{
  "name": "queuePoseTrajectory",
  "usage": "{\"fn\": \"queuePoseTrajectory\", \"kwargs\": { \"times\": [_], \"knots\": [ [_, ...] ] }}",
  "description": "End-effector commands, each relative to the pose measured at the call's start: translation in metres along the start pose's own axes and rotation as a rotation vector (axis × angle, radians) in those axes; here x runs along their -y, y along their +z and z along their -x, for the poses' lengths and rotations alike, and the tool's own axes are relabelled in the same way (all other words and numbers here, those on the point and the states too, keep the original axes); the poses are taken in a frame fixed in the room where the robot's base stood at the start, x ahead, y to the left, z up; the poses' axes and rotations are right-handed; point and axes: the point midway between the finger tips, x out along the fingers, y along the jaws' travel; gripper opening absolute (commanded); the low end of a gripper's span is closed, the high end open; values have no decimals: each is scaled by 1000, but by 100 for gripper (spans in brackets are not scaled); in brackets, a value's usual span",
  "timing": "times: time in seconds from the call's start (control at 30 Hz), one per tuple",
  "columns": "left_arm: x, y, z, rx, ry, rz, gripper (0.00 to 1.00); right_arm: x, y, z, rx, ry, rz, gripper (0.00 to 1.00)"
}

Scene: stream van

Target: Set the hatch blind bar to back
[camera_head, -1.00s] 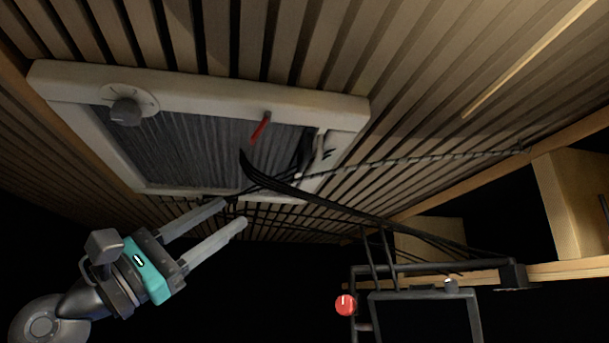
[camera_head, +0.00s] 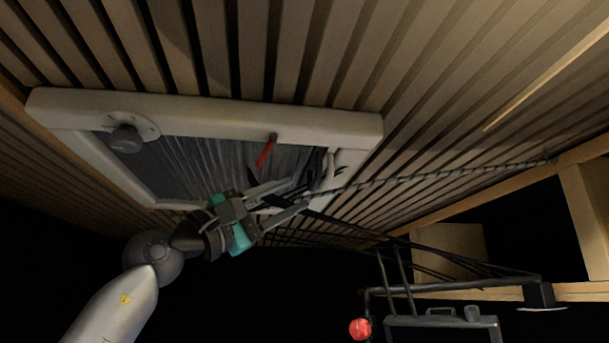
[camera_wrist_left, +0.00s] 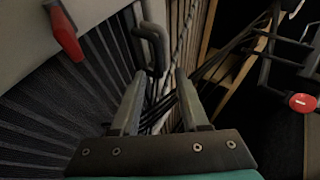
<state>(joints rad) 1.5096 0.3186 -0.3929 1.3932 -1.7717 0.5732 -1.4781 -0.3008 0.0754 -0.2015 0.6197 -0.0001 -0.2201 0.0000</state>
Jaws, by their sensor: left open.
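The roof hatch has a white frame (camera_head: 210,110) around a grey pleated blind (camera_head: 190,165). A dark bar or handle (camera_head: 313,168) stands at the right end of the blind; I take it for the blind bar. In the left wrist view it is a dark loop (camera_wrist_left: 150,42) just beyond the fingertips. My left gripper (camera_head: 298,194) is open below the hatch, near this bar, with its fingers pointing right. In the wrist view the gap between the fingers (camera_wrist_left: 160,88) is empty, and I cannot tell whether they touch the loop. My right gripper is out of view.
A red lever (camera_head: 266,151) and a grey knob (camera_head: 126,138) sit on the hatch frame. Dark cables (camera_head: 400,240) and a twisted cord (camera_head: 440,172) run right from beside the hatch. A dark rack with a red knob (camera_head: 360,328) stands at lower right.

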Motion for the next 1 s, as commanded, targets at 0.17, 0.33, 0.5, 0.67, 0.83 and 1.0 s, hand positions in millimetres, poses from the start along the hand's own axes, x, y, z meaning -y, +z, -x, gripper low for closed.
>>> {"fn": "queuePoseTrajectory", "kwargs": {
  "times": [0.17,0.33,0.5,0.67,0.83,1.0],
  "knots": [
    [-3,1,-30,1,1,3,45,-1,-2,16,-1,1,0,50],
    [-1,0,-41,0,1,1,45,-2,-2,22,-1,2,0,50],
    [0,0,-44,0,1,0,45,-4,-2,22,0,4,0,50],
    [0,0,-44,0,1,0,45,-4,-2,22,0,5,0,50],
    [0,0,-44,0,1,0,28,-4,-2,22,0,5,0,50],
    [0,0,-43,0,1,0,9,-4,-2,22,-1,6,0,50]
  ]
}}
